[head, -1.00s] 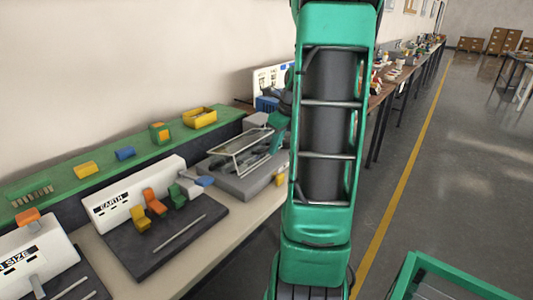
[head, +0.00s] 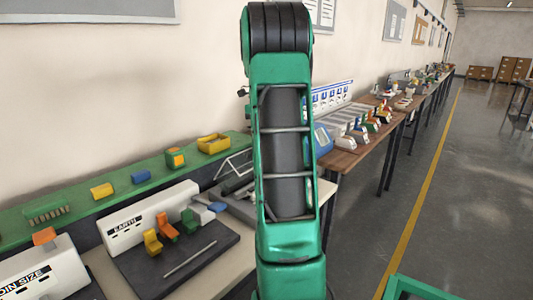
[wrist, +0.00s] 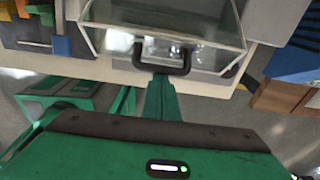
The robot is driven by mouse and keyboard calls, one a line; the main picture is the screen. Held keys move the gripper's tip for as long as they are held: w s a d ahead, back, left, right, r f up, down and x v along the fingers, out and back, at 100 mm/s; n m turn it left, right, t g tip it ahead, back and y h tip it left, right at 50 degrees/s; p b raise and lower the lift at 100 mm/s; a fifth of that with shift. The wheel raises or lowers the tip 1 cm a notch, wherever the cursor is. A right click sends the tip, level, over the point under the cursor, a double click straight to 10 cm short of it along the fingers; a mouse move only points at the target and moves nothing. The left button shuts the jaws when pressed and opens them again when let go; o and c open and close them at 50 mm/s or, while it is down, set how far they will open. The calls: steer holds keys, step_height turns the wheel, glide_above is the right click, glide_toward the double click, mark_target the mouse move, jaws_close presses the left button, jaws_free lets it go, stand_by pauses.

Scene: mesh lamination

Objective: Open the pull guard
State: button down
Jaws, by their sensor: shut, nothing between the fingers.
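The pull guard is a clear panelled cover with a thin metal frame. In the head view its frame (head: 234,164) shows tilted over a grey base, mostly hidden behind my arm. In the wrist view the clear guard (wrist: 205,12) is at top centre, with a dark U-shaped handle (wrist: 184,66) on its near edge. My gripper (wrist: 162,82) is shut and empty, its tip right at the handle in the picture. I cannot tell whether it touches the handle. My gripper is hidden in the head view.
A dark board with chair-like pieces (head: 175,255) stands left of the guard on the bench. A green shelf (head: 70,205) runs along the wall behind. A brown table (head: 350,158) with small devices is beyond to the right. The floor (head: 460,190) at right is clear.

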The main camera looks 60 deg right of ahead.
steer(key=w+d+r, duration=0.1)
steer(key=w+r, duration=0.1)
steer(key=w, duration=1.1)
steer(key=shift+d, duration=0.25)
steer(key=shift+s+r, duration=0.1)
steer(key=shift+r, duration=0.05)
steer(key=w+r, duration=0.6)
steer(key=r, duration=0.1)
steer(key=shift+d+r, duration=0.25)
steer(key=shift+d, duration=0.1)
stand_by(0.3)
stand_by(0.4)
